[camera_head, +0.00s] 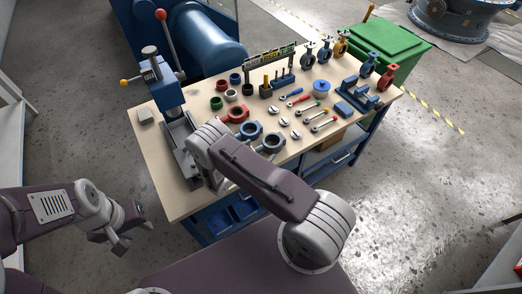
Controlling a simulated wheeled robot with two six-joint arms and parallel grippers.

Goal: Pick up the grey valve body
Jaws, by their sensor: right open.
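Ring-shaped valve bodies lie in a row on the workbench: a red one (235,114), a blue one (252,129) and a dark blue-grey one (273,143). My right gripper (221,183) is open, mostly hidden behind my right arm, low over the bench's near left part. What lies beneath it is hidden. My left gripper (131,232) is open and empty over the floor, off the bench's left front corner.
A blue press (160,82) with a red-knobbed lever stands at the bench's left end. Small coloured rings (231,95), wrenches (319,124) and a blue fixture (365,93) cover the bench (158,185). Assembled valves (325,52) stand at the back. A green bin (385,45) is behind.

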